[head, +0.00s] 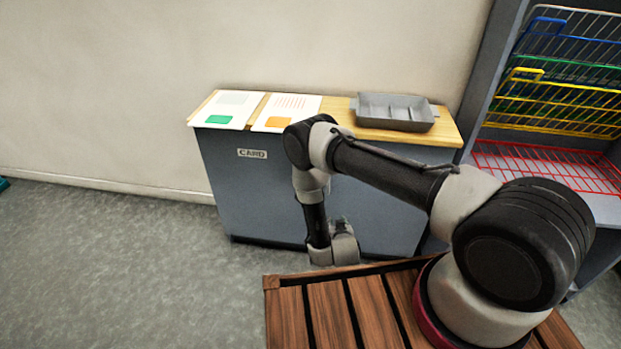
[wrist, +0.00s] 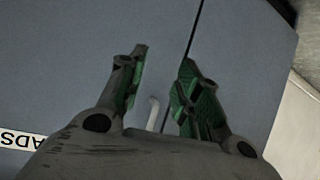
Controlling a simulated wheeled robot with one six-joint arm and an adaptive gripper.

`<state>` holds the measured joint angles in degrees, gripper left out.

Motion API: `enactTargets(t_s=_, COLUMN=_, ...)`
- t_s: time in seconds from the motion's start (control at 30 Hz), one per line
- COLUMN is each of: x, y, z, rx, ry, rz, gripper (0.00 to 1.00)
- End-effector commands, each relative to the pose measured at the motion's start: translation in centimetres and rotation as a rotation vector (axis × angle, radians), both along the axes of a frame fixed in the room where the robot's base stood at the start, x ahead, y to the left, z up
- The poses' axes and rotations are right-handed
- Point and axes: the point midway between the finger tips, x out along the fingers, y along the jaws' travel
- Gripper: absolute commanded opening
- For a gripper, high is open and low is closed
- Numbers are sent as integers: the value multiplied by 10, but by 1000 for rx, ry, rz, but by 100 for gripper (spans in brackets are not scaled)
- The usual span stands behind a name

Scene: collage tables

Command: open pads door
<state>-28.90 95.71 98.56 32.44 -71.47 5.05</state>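The pads door (wrist: 85,65) is a grey panel with a white label (wrist: 20,138) reading "PADS" upside down in the wrist view. A thin pale handle (wrist: 153,112) stands on it, near the dark seam beside the neighbouring panel. My gripper (wrist: 165,75) is open, with one green-padded finger on each side of the handle; neither finger clearly touches it. In the head view my gripper (head: 342,226) is in front of the grey cabinet (head: 235,195), and my arm hides the pads label and handle. The door looks closed.
The cabinet's wooden top (head: 340,108) bears two white sheets, one with a green patch (head: 225,108) and one with an orange patch (head: 287,111), and a grey tray (head: 395,112). A "CARD" label (head: 252,154) is at left. A rack with coloured wire baskets (head: 565,100) stands right.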

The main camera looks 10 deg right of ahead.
Motion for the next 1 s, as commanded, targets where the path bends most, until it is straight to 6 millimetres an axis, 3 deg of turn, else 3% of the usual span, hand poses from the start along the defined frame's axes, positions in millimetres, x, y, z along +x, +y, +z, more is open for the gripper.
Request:
enactTargets(t_s=0.03, x=20, y=4, z=25, rx=8, ry=-122, rz=-8, gripper=34)
enactTargets(t_s=0.1, x=36, y=5, z=59, rx=8, ry=-275, rz=-17, gripper=34)
enactTargets(t_s=0.2, x=43, y=5, z=94, rx=1, ry=-429, rz=-19, gripper=34)
enactTargets(t_s=0.3, x=45, y=6, z=114, rx=-3, ry=-511, rz=-15, gripper=34)
enactTargets(t_s=0.47, x=59, y=5, z=121, rx=2, ry=-539, rz=-14, gripper=34)
enactTargets(t_s=0.8, x=112, y=-1, z=120, rx=2, ry=-536, rz=-12, gripper=34)
enactTargets(t_s=1.0, x=122, y=-3, z=120, rx=1, ry=-534, rz=-11, gripper=34)
